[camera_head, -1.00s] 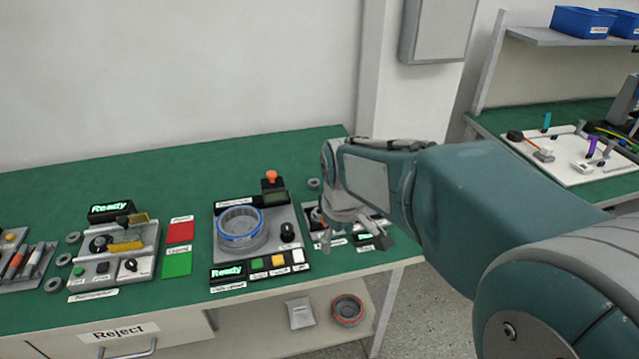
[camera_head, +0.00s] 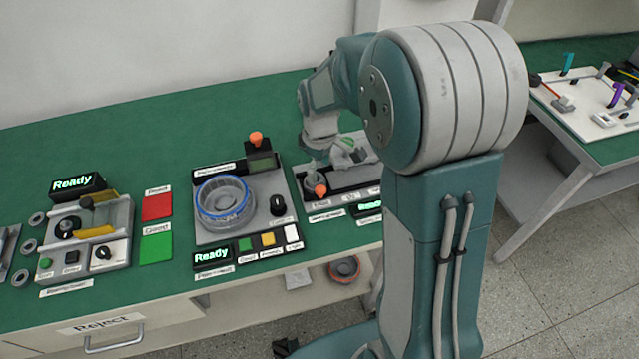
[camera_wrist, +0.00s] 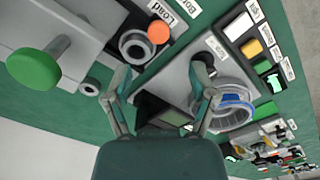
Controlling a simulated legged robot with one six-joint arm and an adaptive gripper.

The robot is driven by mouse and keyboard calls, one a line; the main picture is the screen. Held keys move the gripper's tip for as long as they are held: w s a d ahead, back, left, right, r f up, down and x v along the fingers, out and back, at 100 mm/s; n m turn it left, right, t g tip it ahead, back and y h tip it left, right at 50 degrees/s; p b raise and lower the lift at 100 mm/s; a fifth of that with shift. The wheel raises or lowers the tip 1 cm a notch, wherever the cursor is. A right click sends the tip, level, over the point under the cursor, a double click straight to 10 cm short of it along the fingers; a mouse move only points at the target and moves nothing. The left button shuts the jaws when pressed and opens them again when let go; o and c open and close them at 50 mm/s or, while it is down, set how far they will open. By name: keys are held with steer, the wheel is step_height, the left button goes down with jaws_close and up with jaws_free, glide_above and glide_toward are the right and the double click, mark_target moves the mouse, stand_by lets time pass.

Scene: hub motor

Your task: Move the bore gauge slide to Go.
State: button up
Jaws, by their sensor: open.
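The bore gauge station appears to be the grey panel (camera_head: 345,178) at the bench's right end in the head view, partly covered by my arm. An orange-topped knob (camera_head: 320,189) stands at its front left. In the wrist view the orange knob (camera_wrist: 158,32) is beside a grey ring (camera_wrist: 137,46) and a label reading "Load" (camera_wrist: 178,15). A large green knob (camera_wrist: 34,69) sticks out from a grey block at the left. I cannot tell which part is the slide. My gripper (camera_wrist: 162,86) is open and empty, its fingers apart from both knobs.
Left of the station is a panel with a blue-rimmed ring (camera_head: 226,200), a black knob (camera_head: 278,204) and a "Ready" display (camera_head: 212,256). Farther left are a red pad (camera_head: 157,206), a green pad (camera_head: 156,247) and another fixture (camera_head: 100,235). A second bench stands at right.

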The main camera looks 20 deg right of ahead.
mark_target(321, 188)
step_height(321, 188, down, 7)
steer(key=shift+d+f, duration=0.15)
steer(key=shift+f, duration=0.05)
jaws_close()
